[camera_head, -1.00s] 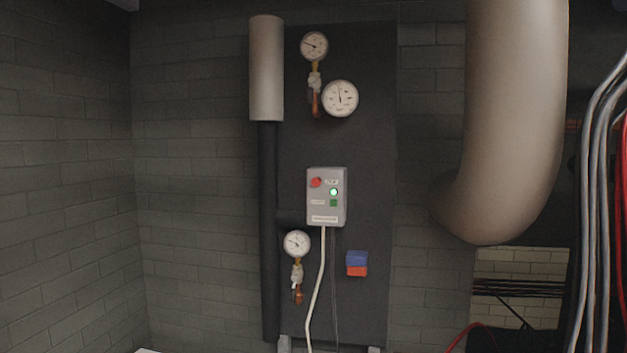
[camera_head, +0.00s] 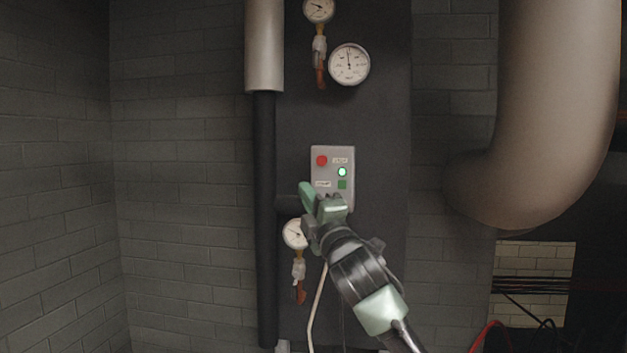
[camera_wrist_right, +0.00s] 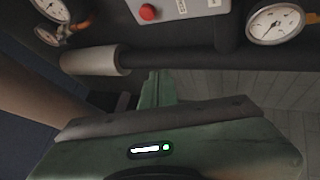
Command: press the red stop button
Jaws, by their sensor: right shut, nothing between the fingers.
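The red stop button (camera_head: 321,161) is at the upper left of a grey control box (camera_head: 348,155) on a dark wall panel. A lit green lamp (camera_head: 342,172) and a green square button (camera_head: 342,184) are on the same box. My right gripper (camera_head: 306,190) is shut and empty, below and slightly left of the red button in the head view, apart from it in the picture. It covers the lower part of the box. In the right wrist view the red button (camera_wrist_right: 148,12) is near the top edge, beyond the green fingers (camera_wrist_right: 153,88). My left gripper is not in view.
Round gauges (camera_head: 349,64) hang above the box, and another gauge (camera_head: 295,234) is below left, partly behind my right arm. A dark vertical pipe (camera_head: 265,210) runs left of the box. A thick pipe (camera_head: 545,120) bends at the right.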

